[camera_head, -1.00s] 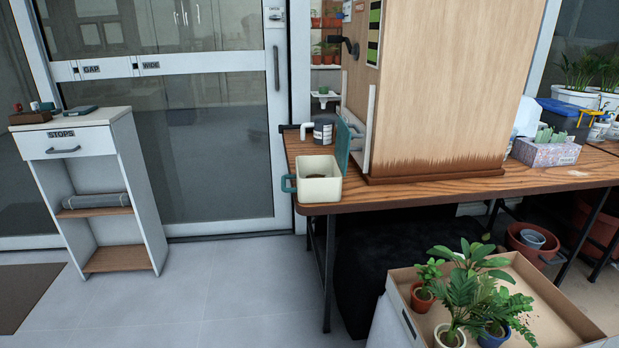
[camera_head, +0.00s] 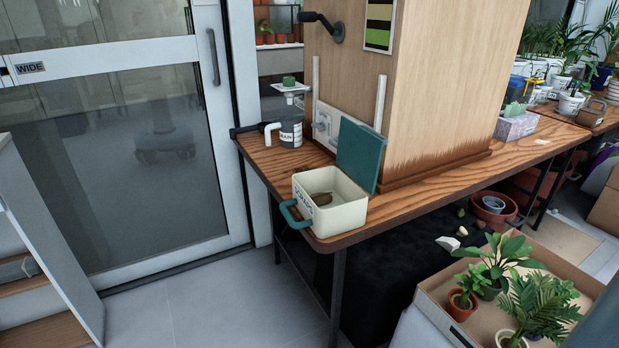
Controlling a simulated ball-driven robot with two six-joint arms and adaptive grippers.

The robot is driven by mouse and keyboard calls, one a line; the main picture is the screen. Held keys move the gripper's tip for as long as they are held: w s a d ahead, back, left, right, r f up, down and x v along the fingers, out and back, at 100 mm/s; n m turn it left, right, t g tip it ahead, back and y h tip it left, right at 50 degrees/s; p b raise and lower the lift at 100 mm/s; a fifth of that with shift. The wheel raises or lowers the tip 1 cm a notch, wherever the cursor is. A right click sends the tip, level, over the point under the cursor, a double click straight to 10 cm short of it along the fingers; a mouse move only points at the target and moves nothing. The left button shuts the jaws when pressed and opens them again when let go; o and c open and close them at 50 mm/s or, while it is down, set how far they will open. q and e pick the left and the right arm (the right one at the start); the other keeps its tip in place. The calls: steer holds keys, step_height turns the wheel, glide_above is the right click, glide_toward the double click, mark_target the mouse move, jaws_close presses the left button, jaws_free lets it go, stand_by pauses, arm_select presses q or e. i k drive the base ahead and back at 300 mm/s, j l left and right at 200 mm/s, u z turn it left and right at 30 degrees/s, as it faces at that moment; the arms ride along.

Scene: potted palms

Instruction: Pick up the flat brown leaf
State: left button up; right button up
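A small flat brown thing (camera_head: 322,199), which looks like a leaf, lies inside the open cream box (camera_head: 345,215) at the left front corner of the wooden table. The box has a teal handle (camera_head: 292,213) and a raised teal lid (camera_head: 359,154); lettering on its front is hard to read. Small brownish pieces also lie on the black surface under the table; one (camera_head: 461,212) is too small to tell whether it is a leaf. Neither of my grippers is in view.
The wooden table (camera_head: 430,193) carries a tall wooden cabinet (camera_head: 450,80), a dark labelled mug (camera_head: 291,132) and a tissue box (camera_head: 516,127). A cardboard box (camera_head: 432,298) with potted plants stands at the lower right. Grey floor (camera_head: 215,305) is clear at the lower left.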

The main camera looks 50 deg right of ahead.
mark_target(320, 199)
steer(key=i+z, duration=0.2)
steer(key=i, duration=0.4)
steer(key=i+j+z, duration=0.15)
steer(key=i, duration=0.4)
steer(key=i+z, duration=0.25)
steer(key=z, duration=0.15)
steer(key=i+j+z, duration=0.2)
steer(key=z, duration=0.25)
steer(key=i+j+z, duration=0.2)
steer(key=z, duration=0.2)
steer(key=i+j+z, duration=0.2)
steer(key=z, duration=0.2)
